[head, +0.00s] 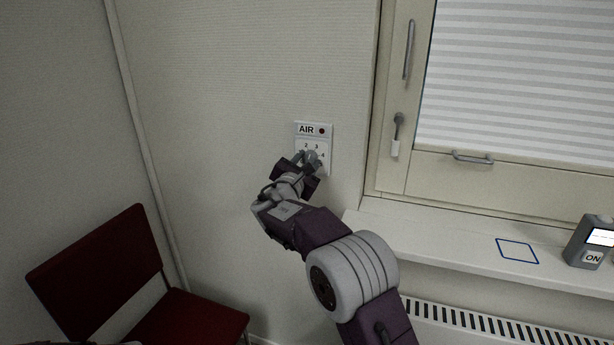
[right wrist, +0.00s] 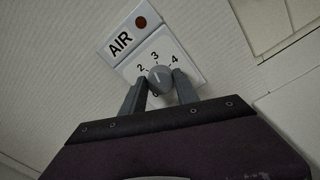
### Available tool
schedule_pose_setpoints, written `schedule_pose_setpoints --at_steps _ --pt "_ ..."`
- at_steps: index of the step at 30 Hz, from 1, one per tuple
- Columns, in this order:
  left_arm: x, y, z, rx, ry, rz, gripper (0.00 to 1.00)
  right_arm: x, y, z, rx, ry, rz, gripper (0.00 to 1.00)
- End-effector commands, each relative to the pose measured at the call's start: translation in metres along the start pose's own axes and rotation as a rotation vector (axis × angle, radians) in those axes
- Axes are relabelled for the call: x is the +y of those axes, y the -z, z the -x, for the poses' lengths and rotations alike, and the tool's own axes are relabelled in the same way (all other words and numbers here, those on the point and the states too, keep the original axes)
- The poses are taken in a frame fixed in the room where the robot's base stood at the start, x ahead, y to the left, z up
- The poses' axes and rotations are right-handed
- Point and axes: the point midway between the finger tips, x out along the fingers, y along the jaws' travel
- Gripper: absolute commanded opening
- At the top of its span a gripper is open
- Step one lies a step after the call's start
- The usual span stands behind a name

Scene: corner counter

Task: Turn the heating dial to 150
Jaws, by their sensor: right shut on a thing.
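A white wall panel labelled AIR (head: 306,129) has a red dot and numbers around a grey round knob (right wrist: 158,77). The numbers 2, 3 and 4 can be read in the right wrist view. My right gripper (head: 307,160) is at this panel, its two fingers on either side of the knob and shut on it. A pale mark on the knob points roughly towards 3; the exact setting is hard to tell. The fingers hide the panel's lower part. No dial marked 150 or labelled as heating shows. My left gripper is not in view.
A window (head: 520,80) with a blind is right of the panel. On its sill (head: 440,232) are a blue outlined square (head: 517,251) and a grey device (head: 591,243) marked ON. A radiator (head: 480,325) is below. A dark red chair (head: 100,270) stands at lower left.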

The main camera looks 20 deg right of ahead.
Motion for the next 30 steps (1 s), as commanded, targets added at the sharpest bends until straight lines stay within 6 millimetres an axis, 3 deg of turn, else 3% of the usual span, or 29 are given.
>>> schedule_pose_setpoints --at_steps 1,8,25,26,27,28,30 --pt "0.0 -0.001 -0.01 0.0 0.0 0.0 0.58 -0.002 0.004 0.0 -0.001 0.0 -0.026 0.0" --pt "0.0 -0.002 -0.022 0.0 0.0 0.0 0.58 -0.001 0.002 0.0 -0.004 0.001 -0.108 0.0" --pt "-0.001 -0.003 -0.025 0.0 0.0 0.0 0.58 0.0 0.0 0.0 -0.005 0.001 -0.138 0.0" --pt "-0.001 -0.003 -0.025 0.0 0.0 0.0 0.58 0.0 0.0 0.0 -0.005 0.001 -0.138 0.42" --pt "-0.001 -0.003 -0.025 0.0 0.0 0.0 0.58 0.0 0.0 0.0 -0.005 0.001 -0.138 0.53" --pt "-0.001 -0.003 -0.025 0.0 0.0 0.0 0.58 0.0 0.0 0.0 -0.005 0.001 -0.138 0.58" --pt "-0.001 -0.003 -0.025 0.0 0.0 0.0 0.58 0.0 0.0 0.0 -0.005 0.001 -0.137 0.58"
